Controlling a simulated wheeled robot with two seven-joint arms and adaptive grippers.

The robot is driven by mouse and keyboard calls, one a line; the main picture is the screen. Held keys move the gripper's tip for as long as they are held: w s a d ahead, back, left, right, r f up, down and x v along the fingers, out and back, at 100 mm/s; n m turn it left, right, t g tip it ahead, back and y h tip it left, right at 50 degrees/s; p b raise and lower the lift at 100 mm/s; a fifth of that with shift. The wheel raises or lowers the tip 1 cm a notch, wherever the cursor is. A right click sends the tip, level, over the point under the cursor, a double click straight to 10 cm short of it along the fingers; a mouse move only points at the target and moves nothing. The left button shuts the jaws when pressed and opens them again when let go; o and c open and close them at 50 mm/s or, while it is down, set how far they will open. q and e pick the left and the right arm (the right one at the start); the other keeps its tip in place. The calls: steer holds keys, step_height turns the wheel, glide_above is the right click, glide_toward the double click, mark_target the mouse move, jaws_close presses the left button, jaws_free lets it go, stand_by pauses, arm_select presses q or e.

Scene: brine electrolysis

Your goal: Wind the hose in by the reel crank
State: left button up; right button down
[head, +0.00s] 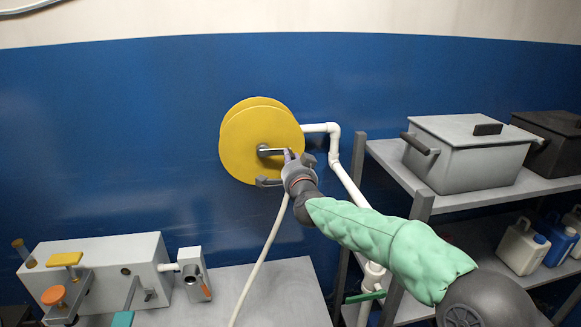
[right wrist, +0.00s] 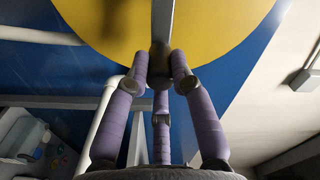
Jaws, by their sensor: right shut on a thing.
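The yellow hose reel (head: 246,130) is mounted on the blue wall. A grey crank arm (head: 268,151) runs right from its hub. My right gripper (head: 291,156) is at the outer end of the crank and shut on the crank handle. In the right wrist view the fingers (right wrist: 160,70) close around the dark handle (right wrist: 159,58), with the grey crank arm (right wrist: 162,18) and yellow reel disc (right wrist: 215,25) behind it. The pale hose (head: 262,255) hangs from below the reel down past the bench. The left gripper is not in view.
A white pipe (head: 345,178) runs down the wall right of the reel. A shelf rack (head: 395,165) with a grey lidded box (head: 465,158) and jugs (head: 520,247) stands at right. A bench (head: 275,290) with a grey apparatus (head: 95,270) is at lower left.

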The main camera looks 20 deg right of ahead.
steer(key=shift+f+m+b, duration=0.4)
steer(key=shift+b, duration=0.05)
steer(key=c, duration=1.1)
jaws_free()
steer(key=shift+o, duration=0.2)
steer(key=v, duration=1.2)
